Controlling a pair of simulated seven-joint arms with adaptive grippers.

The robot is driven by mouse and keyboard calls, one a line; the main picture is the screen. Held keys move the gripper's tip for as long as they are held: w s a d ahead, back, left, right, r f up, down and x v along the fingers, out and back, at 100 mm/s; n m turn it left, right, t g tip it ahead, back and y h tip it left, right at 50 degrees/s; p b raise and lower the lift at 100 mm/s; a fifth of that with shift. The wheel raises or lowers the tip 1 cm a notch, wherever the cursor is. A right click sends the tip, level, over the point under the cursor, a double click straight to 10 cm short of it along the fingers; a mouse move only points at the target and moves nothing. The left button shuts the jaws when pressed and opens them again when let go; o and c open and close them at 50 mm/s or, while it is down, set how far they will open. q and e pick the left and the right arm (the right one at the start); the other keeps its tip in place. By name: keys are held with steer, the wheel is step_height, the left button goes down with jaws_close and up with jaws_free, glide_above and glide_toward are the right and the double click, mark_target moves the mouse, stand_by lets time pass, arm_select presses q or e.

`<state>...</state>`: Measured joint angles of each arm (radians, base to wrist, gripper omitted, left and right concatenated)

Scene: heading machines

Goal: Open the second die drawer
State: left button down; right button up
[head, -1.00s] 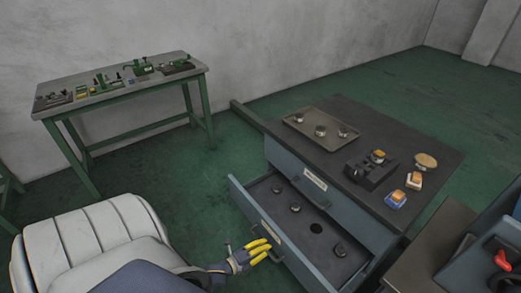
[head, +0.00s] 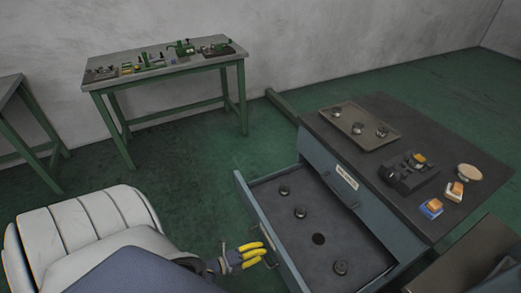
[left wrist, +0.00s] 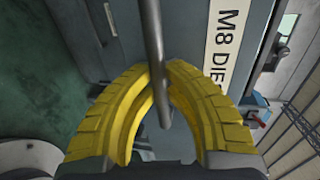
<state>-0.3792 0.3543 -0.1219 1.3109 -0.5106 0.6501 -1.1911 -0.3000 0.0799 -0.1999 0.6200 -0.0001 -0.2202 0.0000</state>
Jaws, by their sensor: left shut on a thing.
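A lower drawer (head: 335,250) of the grey-blue cabinet (head: 408,240) is pulled well out, with several dark round dies inside, such as one die (head: 300,212), and a round dark hole or spot in its floor. My left gripper (head: 254,254), with yellow fingers, is at the outside of the drawer's front panel (head: 262,222). In the left wrist view, the yellow fingers (left wrist: 163,85) are closed around the metal bar handle (left wrist: 156,50). A white label (left wrist: 226,42) reading "M8 DIE" shows beside it, partly cut off. My right gripper is not in view.
A closed drawer with a label (head: 347,177) sits above the open one. The cabinet top holds a tray (head: 345,138) with round parts, a black block (head: 403,177) and small orange-topped items. A green-legged bench (head: 170,75) stands by the wall. The green floor between is clear.

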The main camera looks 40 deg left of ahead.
arm_select(q)
steer(key=c, duration=1.4)
jaws_free()
steer(key=v, duration=1.2)
steer(key=shift+f, duration=0.1)
